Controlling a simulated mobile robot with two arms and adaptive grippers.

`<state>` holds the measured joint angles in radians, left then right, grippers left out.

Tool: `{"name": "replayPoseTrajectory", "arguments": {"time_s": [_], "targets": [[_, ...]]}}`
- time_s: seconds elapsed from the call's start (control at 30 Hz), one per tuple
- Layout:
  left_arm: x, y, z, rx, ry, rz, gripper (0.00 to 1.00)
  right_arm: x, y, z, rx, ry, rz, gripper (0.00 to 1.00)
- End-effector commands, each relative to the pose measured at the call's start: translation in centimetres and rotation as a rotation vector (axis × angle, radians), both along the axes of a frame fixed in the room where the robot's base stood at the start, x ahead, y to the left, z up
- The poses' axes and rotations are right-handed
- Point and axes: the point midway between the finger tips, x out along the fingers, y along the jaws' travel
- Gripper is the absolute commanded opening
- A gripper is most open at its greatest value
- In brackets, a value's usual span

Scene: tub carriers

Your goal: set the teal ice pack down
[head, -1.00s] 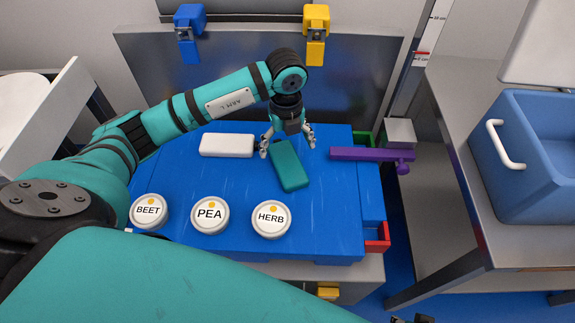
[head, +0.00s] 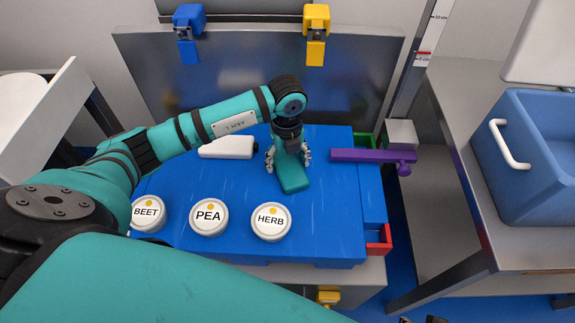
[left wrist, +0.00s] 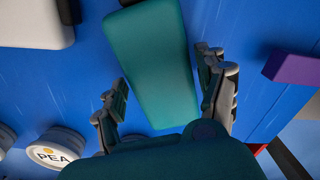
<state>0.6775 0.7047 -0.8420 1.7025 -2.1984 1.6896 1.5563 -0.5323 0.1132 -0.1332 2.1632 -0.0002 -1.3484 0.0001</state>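The teal ice pack (head: 292,178) lies flat on the blue surface (head: 330,210), right of centre. It fills the middle of the left wrist view (left wrist: 152,60). My left gripper (head: 288,158) points down over the pack, with one finger on each side of it. In the left wrist view the fingers (left wrist: 165,88) stand close along the pack's long edges, with a narrow strip of blue on the right side, so they look open. The gripper hides the pack's far end in the head view. Dark tips at the bottom edge seem to be my right gripper (head: 422,320), mostly cut off.
A white block (head: 228,147) lies left of the pack. Tubs marked BEET (head: 147,214), PEA (head: 209,216) and HERB (head: 270,221) stand along the front. A purple bar (head: 365,156) lies to the right. A blue cooler (head: 540,170) stands on the right-hand table.

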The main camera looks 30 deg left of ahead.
Motion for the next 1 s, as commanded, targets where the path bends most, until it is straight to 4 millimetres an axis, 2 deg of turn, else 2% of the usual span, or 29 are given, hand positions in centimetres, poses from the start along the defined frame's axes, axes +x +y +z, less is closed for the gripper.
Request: {"name": "replayPoseTrajectory", "arguments": {"time_s": [0.03,0.4,0.43,0.67,0.8,1.0], "targets": [[0.0,0.0,0.0,0.000,0.000,0.000,0.64,0.0,0.0,0.0,0.000,0.000,0.000,0.40],[0.0,0.0,0.1,-0.001,-0.002,0.000,0.16,0.0,0.0,0.0,0.000,-0.001,0.000,0.40],[0.0,0.0,0.1,-0.001,-0.002,0.000,0.14,0.0,0.0,0.0,0.000,-0.001,0.000,0.40],[0.1,0.0,0.3,-0.001,-0.002,0.000,0.14,0.1,0.0,0.1,0.000,-0.002,0.000,0.40],[0.1,0.0,1.3,-0.001,-0.003,-0.001,0.14,0.2,0.0,0.0,0.001,-0.007,0.000,0.40],[0.0,-0.1,4.2,0.000,-0.004,-0.001,0.14,-0.1,0.2,-2.8,0.000,0.020,0.005,0.40]]}}
